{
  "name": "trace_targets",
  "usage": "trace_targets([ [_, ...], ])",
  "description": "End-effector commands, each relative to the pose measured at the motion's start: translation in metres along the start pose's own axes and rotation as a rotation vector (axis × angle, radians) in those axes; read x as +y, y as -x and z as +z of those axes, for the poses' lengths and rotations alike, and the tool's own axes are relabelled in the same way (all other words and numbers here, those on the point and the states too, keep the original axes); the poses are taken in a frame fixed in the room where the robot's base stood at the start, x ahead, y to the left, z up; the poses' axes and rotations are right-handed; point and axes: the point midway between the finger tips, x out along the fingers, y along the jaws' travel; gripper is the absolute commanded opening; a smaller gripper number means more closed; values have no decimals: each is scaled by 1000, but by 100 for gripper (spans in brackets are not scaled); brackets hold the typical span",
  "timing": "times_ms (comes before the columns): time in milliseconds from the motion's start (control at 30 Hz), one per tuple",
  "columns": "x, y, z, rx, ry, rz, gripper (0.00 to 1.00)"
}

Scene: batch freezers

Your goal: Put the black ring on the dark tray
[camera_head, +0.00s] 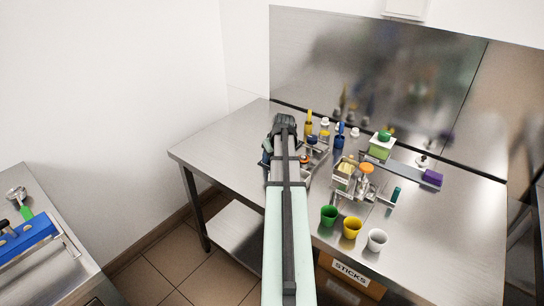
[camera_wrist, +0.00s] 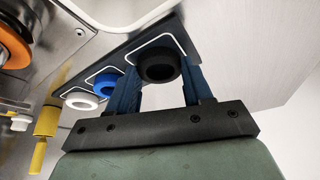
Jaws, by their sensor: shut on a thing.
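In the wrist view, the black ring (camera_wrist: 158,66) sits between the two blue fingers of my gripper (camera_wrist: 160,88), which is shut on it. The dark tray (camera_wrist: 150,34) lies behind the ring and has white outlined squares. The black ring overlaps the outlined square at the tray's right end; I cannot tell whether it touches the tray. A blue ring (camera_wrist: 105,82) and a white ring (camera_wrist: 81,100) are at the other outlined squares. In the head view, my gripper (camera_head: 268,152) is over the left part of the steel table, and my arm hides the black ring and most of the tray.
A yellow bottle (camera_head: 309,121) and a blue bottle (camera_head: 340,134) stand near the table's back. Green (camera_head: 329,215), yellow (camera_head: 352,228) and white (camera_head: 377,239) cups stand at the front. An orange-topped item (camera_head: 365,168) is mid-table. The table's left end is clear.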

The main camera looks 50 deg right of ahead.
Motion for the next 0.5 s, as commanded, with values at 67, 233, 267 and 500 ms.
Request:
trace_targets([
  [67, 0, 0, 0, 1, 0, 0, 21],
  [233, 0, 0, 0, 0, 0, 0, 21],
  [267, 0, -1, 0, 0, 0, 0, 21],
  [500, 0, -2, 1, 0, 0, 0, 64],
])
